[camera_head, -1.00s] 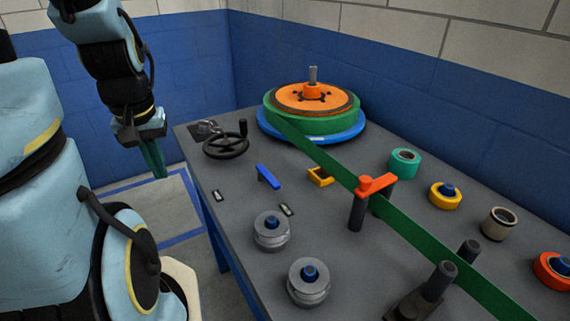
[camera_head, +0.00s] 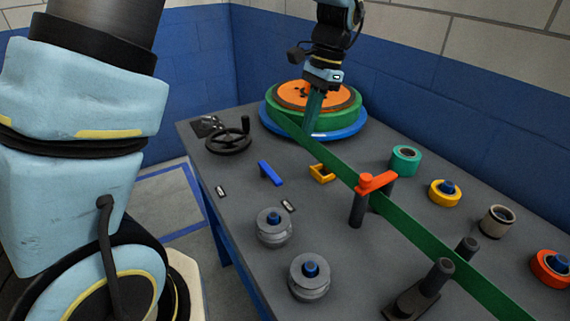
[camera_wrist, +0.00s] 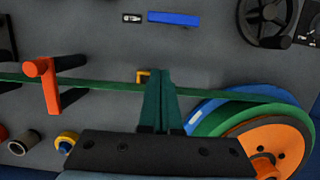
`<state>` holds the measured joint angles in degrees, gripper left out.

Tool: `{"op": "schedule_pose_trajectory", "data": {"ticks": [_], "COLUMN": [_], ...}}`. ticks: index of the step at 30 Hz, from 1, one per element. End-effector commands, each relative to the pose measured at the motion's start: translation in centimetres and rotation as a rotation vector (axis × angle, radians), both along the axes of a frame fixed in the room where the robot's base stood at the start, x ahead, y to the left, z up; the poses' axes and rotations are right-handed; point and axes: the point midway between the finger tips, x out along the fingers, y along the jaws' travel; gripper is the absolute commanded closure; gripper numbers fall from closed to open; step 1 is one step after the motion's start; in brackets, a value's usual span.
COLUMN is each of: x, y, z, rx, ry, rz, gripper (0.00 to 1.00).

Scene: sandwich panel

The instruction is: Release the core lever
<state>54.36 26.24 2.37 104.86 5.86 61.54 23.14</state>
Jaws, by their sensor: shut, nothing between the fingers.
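My gripper (camera_head: 311,128) is shut and empty, pointing down in front of the large reel. The reel has an orange core plate (camera_head: 292,97), a green strip coil and a blue disc (camera_head: 352,129) below. In the wrist view my green fingers (camera_wrist: 160,74) are together, beside the strip and the yellow bracket (camera_wrist: 143,74). A blue lever (camera_head: 270,173) lies on the panel, and a red-orange lever (camera_head: 376,182) sits on a dark post over the strip. Which one is the core lever cannot be told from the pictures. My gripper hides part of the reel.
A black handwheel (camera_head: 228,139) stands at the panel's left. Two grey rollers, one here (camera_head: 273,228), stand at the front. The green strip (camera_head: 420,238) runs diagonally across. Several coloured rings, including a teal one (camera_head: 406,160), line the right side.

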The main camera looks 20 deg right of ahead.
Motion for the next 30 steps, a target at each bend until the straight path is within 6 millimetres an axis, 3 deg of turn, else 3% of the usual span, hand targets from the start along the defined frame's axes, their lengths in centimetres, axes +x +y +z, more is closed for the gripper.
{"op": "schedule_pose_trajectory", "data": {"ticks": [14,30], "x": [-0.1,-0.7], "y": [0.0,2.8], "z": [-0.7,-9.6], "rx": [0.004,0.005], "ry": [0.002,0.003], "rz": [-0.007,-0.005], "gripper": [1.0,1.0]}}
